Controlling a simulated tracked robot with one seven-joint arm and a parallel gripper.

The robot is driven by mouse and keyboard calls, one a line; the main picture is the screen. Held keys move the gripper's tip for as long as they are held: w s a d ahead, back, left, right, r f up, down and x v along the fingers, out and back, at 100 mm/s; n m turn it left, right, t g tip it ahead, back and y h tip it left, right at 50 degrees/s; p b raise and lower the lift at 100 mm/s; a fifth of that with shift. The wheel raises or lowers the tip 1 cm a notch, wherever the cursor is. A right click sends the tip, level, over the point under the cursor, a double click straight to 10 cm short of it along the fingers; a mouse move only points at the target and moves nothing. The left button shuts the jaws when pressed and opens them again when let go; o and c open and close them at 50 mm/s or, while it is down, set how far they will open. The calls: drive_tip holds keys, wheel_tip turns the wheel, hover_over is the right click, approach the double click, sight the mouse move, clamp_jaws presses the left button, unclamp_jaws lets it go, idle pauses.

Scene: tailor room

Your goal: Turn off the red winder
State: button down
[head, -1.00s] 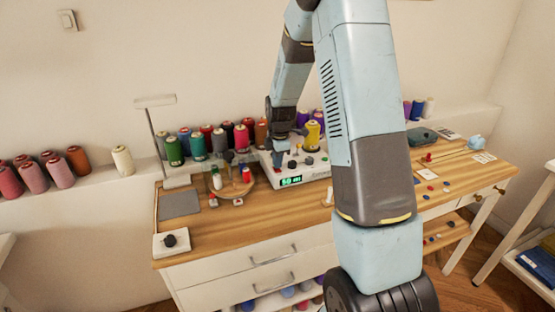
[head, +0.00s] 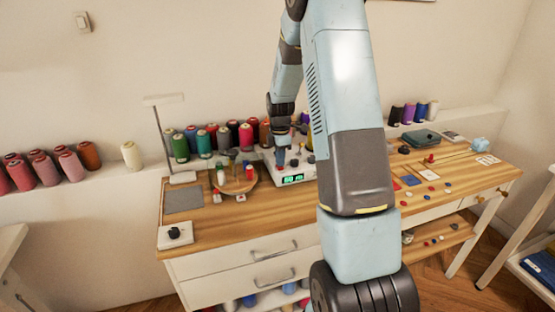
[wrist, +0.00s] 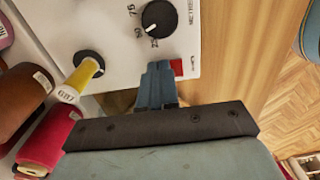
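The winder (head: 296,165) is a white machine with a lit green display (head: 291,178), standing on the wooden desk. In the wrist view its white panel (wrist: 115,38) carries a black dial (wrist: 159,18) and a small red switch (wrist: 178,67) near the panel's edge. My gripper (wrist: 157,72) has its blue-grey fingers together, with nothing seen between them. The fingertips are over the panel just left of the red switch; I cannot tell whether they touch it. In the head view my gripper (head: 281,158) is above the winder's left part, and my arm hides its right side.
A round wooden stand (head: 240,187) with small spools is left of the winder. A white box with a black knob (head: 175,235) is at the desk's front left. Thread cones (head: 181,148) line the ledge behind. In the wrist view a yellow spool (wrist: 80,80) is beside the fingers.

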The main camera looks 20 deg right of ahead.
drive_tip(key=shift+s+a+f, duration=0.3)
drive_tip(key=shift+s+f, duration=0.2)
drive_tip(key=shift+s, duration=0.55)
drive_tip(key=shift+r, duration=0.15)
drive_tip(key=shift+w+r, duration=0.1)
drive_tip(key=shift+r, duration=0.15)
wheel_tip(320, 180, up, 14)
drive_tip(key=shift+w, duration=0.4)
drive_tip(key=shift+s+d+r, duration=0.1)
drive_tip(key=shift+r, duration=0.05)
